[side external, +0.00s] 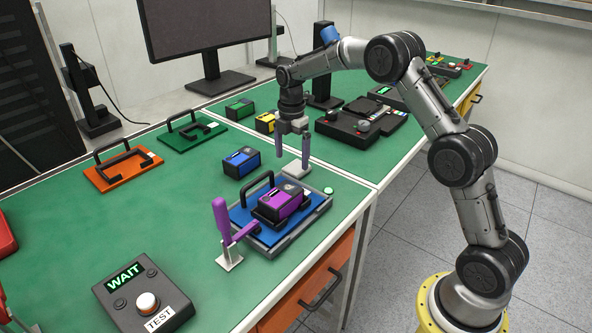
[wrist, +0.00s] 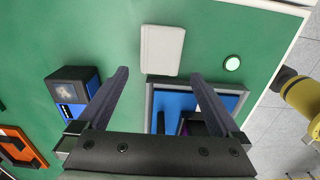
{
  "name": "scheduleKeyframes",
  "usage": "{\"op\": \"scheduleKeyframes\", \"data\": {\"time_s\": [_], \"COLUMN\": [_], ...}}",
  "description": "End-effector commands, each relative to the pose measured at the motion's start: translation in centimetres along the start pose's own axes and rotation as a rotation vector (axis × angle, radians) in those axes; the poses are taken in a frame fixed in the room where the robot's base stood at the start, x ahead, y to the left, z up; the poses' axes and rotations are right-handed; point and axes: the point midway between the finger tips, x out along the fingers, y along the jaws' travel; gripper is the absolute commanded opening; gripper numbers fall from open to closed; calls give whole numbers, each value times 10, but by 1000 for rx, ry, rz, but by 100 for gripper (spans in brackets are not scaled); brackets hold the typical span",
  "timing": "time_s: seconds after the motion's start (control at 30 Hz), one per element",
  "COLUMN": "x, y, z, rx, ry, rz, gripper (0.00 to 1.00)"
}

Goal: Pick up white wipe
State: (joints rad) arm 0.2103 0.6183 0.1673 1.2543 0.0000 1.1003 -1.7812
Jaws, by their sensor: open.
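The white wipe (wrist: 161,50) is a pale flat rectangle lying on the green table in the wrist view, just beyond the fingertips and between their lines. In the side view the white wipe (side external: 294,169) shows in part under my gripper, behind the fingers. My gripper (side external: 292,163) points down with its two fingers apart and nothing between them. In the wrist view my gripper (wrist: 160,74) is open, and its fingers do not appear to touch the wipe.
A grey tray (side external: 293,241) with a blue plate and a purple box stands in front of the wipe. A blue box (side external: 241,163) sits to its left. A round pale green button (wrist: 232,63) lies to its right. A purple-handled clamp (side external: 222,225) stands beside the tray.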

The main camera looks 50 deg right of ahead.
Motion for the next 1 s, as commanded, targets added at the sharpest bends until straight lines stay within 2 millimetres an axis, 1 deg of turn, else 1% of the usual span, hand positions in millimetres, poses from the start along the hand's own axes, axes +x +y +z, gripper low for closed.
{"op": "scheduleKeyframes", "data": {"time_s": [0.03,0.1,0.23,0.33,0.57,0.6,0.67,0.7,1.0], "x": [9,20,36,41,42,42,41,41,41], "y": [0,1,0,1,1,1,1,1,1], "z": [1,3,3,3,3,3,3,3,3], "rx": [1,1,0,0,0,0,0,0,0], "ry": [1,1,1,1,0,0,0,0,0], "rz": [-5,-5,-4,-2,-1,-1,-1,-1,-1], "gripper": [100,100,100,100,100,93,82,75,22]}}
